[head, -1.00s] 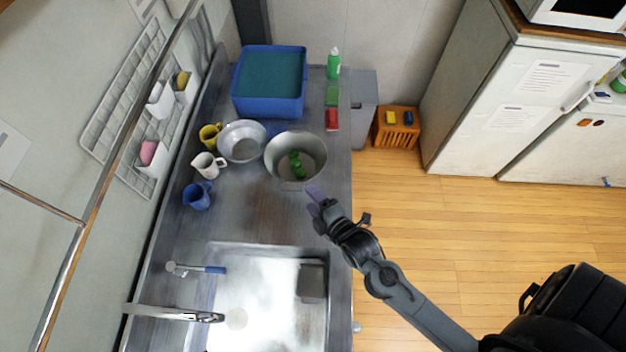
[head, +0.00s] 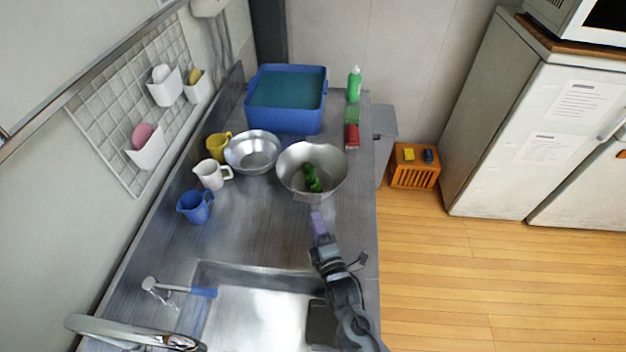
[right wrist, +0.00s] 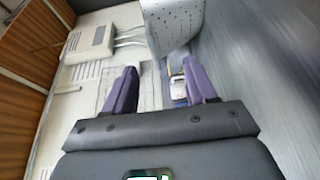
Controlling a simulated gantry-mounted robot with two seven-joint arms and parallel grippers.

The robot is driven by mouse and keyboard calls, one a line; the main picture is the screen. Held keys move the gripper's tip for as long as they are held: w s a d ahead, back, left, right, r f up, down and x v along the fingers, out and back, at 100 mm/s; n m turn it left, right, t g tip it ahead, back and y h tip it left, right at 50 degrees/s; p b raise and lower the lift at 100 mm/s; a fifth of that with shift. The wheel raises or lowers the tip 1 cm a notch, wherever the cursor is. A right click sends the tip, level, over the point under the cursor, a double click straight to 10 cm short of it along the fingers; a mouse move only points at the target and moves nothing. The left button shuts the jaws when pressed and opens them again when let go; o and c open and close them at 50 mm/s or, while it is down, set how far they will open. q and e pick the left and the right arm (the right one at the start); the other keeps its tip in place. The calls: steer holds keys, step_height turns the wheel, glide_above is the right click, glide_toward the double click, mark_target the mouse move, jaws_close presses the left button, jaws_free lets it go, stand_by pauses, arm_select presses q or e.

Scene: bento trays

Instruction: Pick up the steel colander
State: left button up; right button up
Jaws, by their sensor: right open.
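The steel colander (head: 335,180) stands upright on the counter in the head view, a wide grey bowl with green pieces (head: 312,178) inside. Its perforated wall (right wrist: 172,22) shows at the top of the right wrist view, beyond my fingertips. My right gripper (head: 318,216) is just on the near side of the colander's rim, with purple fingers. In the right wrist view the fingers (right wrist: 160,70) are apart with nothing held between them. I cannot tell whether a finger touches the rim. My left gripper is not in view.
A plain steel bowl (head: 252,160) stands left of the colander, with yellow (head: 217,147), white (head: 210,175) and blue (head: 193,208) jugs beside it. A blue tub (head: 283,126) is behind. The sink (head: 255,320) is in front. A green bottle (head: 354,85) stands at the back right.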

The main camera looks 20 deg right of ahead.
mark_target(308, 196)
steer(key=shift+w+d+r+b, duration=0.1)
steer(key=shift+w+d+b, duration=0.1)
steer(key=shift+w, duration=1.2)
steer(key=shift+w+d+b, duration=0.15)
steer(key=shift+w+d, duration=0.05)
steer(key=shift+w, duration=1.25)
steer(key=shift+w+d+r+b, duration=0.1)
steer(key=shift+w+d+b, duration=0.1)
steer(key=shift+w, duration=1.2)
steer(key=shift+c, duration=0.4)
